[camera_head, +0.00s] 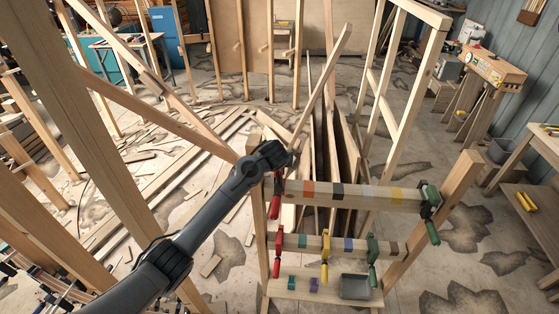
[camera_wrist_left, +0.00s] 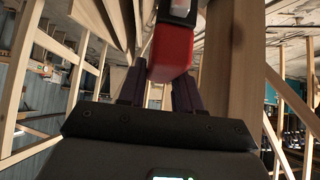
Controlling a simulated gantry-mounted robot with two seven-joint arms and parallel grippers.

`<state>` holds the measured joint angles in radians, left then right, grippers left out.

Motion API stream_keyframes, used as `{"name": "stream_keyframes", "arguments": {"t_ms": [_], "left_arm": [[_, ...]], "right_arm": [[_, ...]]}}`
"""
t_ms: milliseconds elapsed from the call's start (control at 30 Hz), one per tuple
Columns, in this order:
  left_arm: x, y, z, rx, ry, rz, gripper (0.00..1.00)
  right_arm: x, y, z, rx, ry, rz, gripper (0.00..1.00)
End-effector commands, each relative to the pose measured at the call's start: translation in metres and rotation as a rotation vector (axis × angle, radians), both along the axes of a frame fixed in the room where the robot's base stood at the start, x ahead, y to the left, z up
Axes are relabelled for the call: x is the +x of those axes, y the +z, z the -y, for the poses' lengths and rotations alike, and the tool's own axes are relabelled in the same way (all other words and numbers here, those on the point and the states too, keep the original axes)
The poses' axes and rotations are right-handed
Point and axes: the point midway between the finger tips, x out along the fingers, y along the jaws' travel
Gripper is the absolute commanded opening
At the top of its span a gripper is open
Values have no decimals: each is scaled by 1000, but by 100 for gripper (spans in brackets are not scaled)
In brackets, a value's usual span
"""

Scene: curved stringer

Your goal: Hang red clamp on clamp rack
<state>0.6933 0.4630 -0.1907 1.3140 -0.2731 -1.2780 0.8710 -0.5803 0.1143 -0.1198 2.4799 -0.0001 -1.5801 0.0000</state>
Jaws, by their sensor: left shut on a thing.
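The clamp rack (camera_head: 362,195) is a wooden frame with an upper bar and a lower bar. The upper bar carries coloured bands, with orange near its left end and yellow near its right. My left gripper (camera_head: 277,171) is at the upper bar's left end. It is shut on a red clamp (camera_head: 275,207), which hangs down by the left post. In the left wrist view the clamp's red part (camera_wrist_left: 171,52) sits between the fingers (camera_wrist_left: 158,88). I cannot tell whether the clamp rests on the bar. My right gripper is not in view.
A green clamp (camera_head: 431,212) hangs at the upper bar's right end. Another red clamp (camera_head: 278,254), a yellow clamp (camera_head: 325,257) and another green clamp (camera_head: 373,258) hang on the lower bar. A grey tray (camera_head: 355,288) sits on the rack's shelf. Tall wooden studs (camera_head: 110,140) stand at left.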

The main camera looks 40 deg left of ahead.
Motion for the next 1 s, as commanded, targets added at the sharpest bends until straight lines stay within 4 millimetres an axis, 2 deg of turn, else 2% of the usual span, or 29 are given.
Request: {"name": "stream_keyframes", "arguments": {"t_ms": [400, 1000], "left_arm": [[1, 1, 0, -1, 1, 3, 0], [1, -6, 0, -1, 1, 3, 0]], "right_arm": [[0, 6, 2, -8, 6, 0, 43], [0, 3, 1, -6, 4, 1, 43]]}}
